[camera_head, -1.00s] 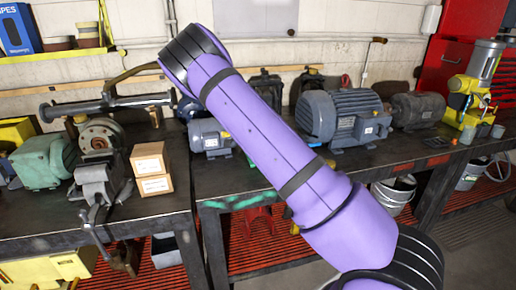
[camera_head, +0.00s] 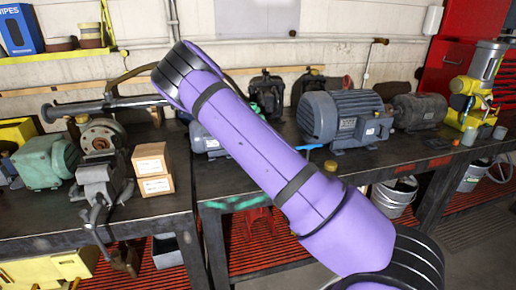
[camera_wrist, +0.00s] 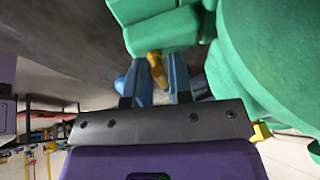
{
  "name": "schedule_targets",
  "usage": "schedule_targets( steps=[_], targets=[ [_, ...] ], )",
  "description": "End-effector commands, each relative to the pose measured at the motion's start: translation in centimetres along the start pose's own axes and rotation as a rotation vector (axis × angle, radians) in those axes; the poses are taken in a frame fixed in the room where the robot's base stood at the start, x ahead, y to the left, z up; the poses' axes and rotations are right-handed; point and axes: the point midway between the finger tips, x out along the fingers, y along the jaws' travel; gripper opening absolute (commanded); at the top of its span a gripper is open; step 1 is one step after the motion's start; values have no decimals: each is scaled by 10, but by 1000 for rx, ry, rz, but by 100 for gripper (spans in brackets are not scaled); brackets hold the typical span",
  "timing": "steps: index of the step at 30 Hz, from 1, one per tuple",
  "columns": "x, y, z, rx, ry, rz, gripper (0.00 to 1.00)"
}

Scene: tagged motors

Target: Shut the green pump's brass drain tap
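In the wrist view the green pump (camera_wrist: 265,50) fills the upper right, with a blocky part at top middle. The small brass drain tap (camera_wrist: 157,68) sticks out under that block, its handle pointing towards my gripper. My gripper (camera_wrist: 156,76) has its two blue fingers apart, one on each side of the tap's handle. I cannot tell whether either finger touches it. In the head view my purple arm hides the gripper and tap. A green machine (camera_head: 42,162) stands on the left bench there; I cannot tell whether it is this pump.
Grey motors (camera_head: 345,117) stand on the right bench, with a yellow machine (camera_head: 474,88) at its far end. A small light-blue piece (camera_head: 310,147) shows beside my arm.

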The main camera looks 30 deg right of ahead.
Motion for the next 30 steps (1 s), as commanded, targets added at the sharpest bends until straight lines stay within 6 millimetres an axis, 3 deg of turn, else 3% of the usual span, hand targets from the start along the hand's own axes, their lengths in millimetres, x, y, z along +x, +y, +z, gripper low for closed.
schedule_targets(
  steps=[2,14,30],
  targets=[
    [-1,-1,1,-1,-1,-2,37],
    [-8,0,0,-1,-1,2,37],
    [-96,0,1,-2,-1,0,37]
  ],
)
